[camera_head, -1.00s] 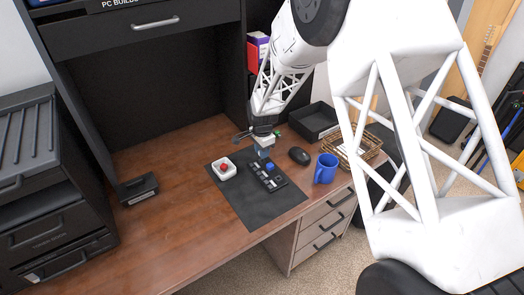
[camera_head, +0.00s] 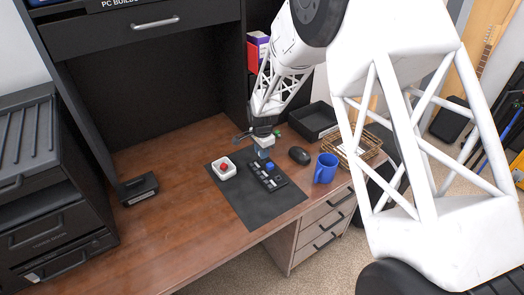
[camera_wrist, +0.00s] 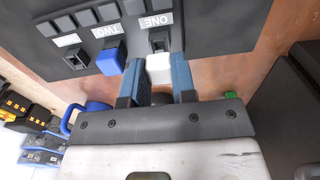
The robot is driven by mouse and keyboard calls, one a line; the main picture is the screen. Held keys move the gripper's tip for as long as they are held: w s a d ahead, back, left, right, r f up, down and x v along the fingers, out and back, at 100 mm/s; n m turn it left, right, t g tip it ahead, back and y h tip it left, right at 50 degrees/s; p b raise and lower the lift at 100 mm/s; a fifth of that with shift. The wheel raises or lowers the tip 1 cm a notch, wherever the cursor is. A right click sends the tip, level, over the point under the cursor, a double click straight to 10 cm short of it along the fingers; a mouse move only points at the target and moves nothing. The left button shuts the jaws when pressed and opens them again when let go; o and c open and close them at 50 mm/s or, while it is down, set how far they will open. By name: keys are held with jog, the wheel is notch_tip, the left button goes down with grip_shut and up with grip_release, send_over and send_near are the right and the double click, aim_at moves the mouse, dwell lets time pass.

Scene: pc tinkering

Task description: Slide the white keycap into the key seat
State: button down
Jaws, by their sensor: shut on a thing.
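My gripper (camera_wrist: 159,82) has blue fingers and is shut on the white keycap (camera_wrist: 158,68). In the wrist view the keycap sits just below the open key seat (camera_wrist: 158,42) beside the label ONE. The dark inside of that seat still shows, and I cannot tell whether the keycap touches its edge. The dark key panel (camera_head: 268,178) lies on the mat in the head view, with my gripper (camera_head: 261,153) over its far end. The keycap is not clear there. A blue keycap (camera_wrist: 110,60) sits in the seat labelled TWO and shows in the head view (camera_head: 270,167).
Another open seat (camera_wrist: 75,60) is left of the blue keycap. A white box with a red button (camera_head: 223,169) stands left of the panel. A black mouse (camera_head: 299,155) and a blue mug (camera_head: 325,169) are to the right. The front of the mat (camera_head: 262,208) is clear.

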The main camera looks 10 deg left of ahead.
jog(key=shift+f, duration=1.05)
jog(key=c, duration=0.8)
grip_release()
jog(key=shift+c, duration=0.2)
jog(key=shift+r, duration=2.5)
notch_tip(320, 180, up, 8)
